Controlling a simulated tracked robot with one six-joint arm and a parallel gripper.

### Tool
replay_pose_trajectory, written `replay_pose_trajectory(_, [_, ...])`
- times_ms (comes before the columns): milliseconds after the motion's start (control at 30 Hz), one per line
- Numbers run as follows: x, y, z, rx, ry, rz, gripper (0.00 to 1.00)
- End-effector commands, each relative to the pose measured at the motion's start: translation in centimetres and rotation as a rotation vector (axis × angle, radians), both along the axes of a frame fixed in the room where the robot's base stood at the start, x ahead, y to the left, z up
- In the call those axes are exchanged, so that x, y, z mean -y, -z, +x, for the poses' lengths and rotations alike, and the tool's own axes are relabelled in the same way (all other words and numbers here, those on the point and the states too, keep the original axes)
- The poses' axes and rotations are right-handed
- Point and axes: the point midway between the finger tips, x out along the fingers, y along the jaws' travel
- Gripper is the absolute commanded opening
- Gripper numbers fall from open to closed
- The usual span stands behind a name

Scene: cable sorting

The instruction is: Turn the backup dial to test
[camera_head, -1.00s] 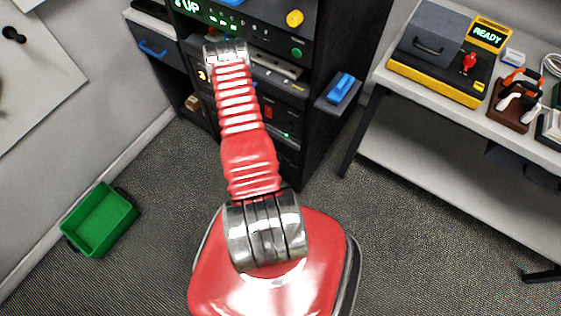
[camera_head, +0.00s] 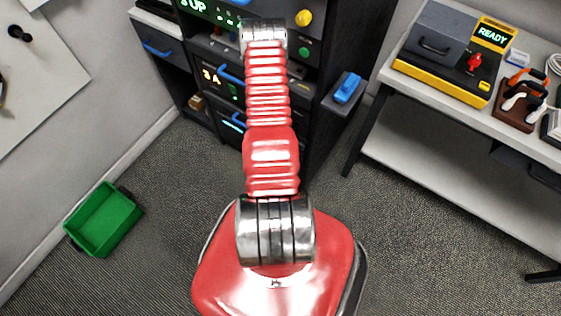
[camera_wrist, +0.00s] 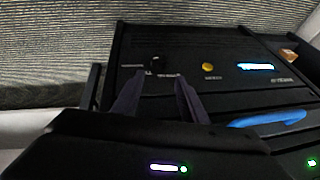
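A small dark dial (camera_wrist: 155,62) with a pale label on each side sits on a black panel in the wrist view. The labels are too blurred to read, so I cannot be sure it is the backup dial or tell its setting. My gripper (camera_wrist: 160,76) shows as two dark fingers standing apart, with nothing between them. The fingertips are just below the dial in the picture, on either side of it; I cannot tell how far short of it they are. In the head view my arm hides the gripper and this dial.
In the head view, the black rack (camera_head: 335,60) carries a yellow knob (camera_head: 304,18). A white bench (camera_head: 450,120) stands right; a green bin (camera_head: 104,220) lies on the floor left.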

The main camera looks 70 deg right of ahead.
Motion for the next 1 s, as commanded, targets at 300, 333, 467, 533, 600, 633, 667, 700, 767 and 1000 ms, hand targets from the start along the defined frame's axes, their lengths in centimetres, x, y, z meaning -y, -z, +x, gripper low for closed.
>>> replay_pose_trajectory(300, [-0.1,0.1,0.1,0.003,0.002,0.003,0.39])
replay_pose_trajectory(333, [-0.1,0.1,0.1,0.002,0.002,0.004,0.39])
replay_pose_trajectory(467, [0.1,0.5,0.2,0.002,0.002,0.004,0.39])
replay_pose_trajectory(533, [0.3,1.0,0.2,0.002,0.001,0.005,0.39])
replay_pose_trajectory(600, [0.5,1.5,0.3,0.002,0.001,0.005,0.39])
replay_pose_trajectory(633, [0.7,1.8,0.3,0.002,0.001,0.005,0.39])
replay_pose_trajectory(667, [0.7,2.2,0.3,0.002,0.001,0.005,0.39])
replay_pose_trajectory(700, [1.0,2.6,0.4,0.003,0.0,0.005,0.39])
replay_pose_trajectory(767, [1.3,3.3,0.5,0.003,0.0,0.005,0.39])
replay_pose_trajectory(1000, [2.5,6.0,0.7,0.002,0.0,0.005,0.39])
